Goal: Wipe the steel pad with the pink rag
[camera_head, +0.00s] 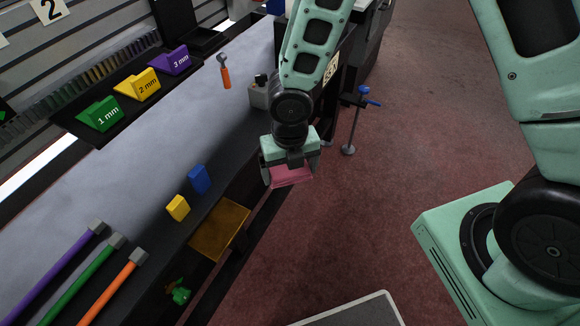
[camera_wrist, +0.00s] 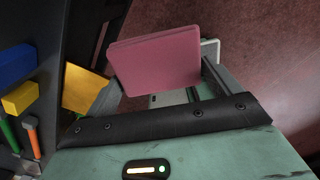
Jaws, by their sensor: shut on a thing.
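My gripper (camera_head: 291,173) is shut on the pink rag (camera_head: 293,178), out past the table's edge and above the red floor. In the wrist view the pink rag (camera_wrist: 157,62) is a flat, folded block between the two fingers (camera_wrist: 161,88). It hides part of what lies behind it. I cannot make out for certain which thing is the steel pad.
A blue block (camera_head: 199,179) and a yellow block (camera_head: 178,208) stand on the grey table (camera_head: 120,190). Purple, green and orange bars (camera_head: 112,288) lie at its near end. A clamp stand (camera_head: 350,149) rises right of my gripper. A grey, pale-edged panel (camera_head: 355,312) shows at the bottom.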

